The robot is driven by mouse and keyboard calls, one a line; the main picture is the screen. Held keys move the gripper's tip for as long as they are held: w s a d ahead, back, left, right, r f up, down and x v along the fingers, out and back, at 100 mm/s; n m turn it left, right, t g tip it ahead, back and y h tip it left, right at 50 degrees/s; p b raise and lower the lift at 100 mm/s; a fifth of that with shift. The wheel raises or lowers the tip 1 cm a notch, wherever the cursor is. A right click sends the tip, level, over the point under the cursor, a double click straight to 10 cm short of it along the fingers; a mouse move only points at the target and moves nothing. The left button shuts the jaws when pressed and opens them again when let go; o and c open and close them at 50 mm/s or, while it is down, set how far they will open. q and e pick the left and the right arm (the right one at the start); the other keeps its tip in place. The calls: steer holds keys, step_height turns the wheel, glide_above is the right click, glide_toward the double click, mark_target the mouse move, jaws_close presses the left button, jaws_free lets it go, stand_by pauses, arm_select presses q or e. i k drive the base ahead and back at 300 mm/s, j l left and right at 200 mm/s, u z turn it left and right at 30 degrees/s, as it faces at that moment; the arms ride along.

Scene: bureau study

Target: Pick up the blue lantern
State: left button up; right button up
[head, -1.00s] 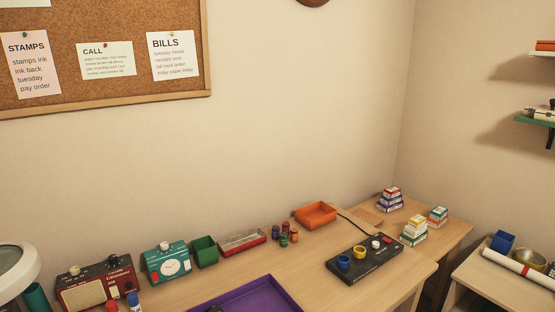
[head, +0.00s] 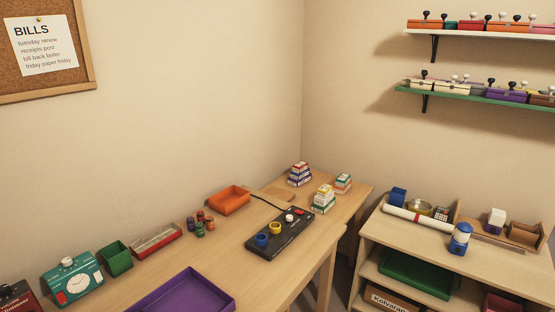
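A small blue and white object that looks like the blue lantern (head: 460,239) stands upright near the front edge of the low wooden cabinet (head: 405,236) at the right. It has a blue top, a pale middle band and a blue base. Neither of my grippers is in view.
Wall shelves (head: 480,94) hang above. The desk (head: 270,275) at left holds a purple tray (head: 185,292) and a black panel (head: 284,240).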

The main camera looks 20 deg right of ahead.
mark_target(463, 231)
steer(key=z, duration=1.9)
steer(key=i+j, duration=0.1)
steer(key=i, duration=0.4)
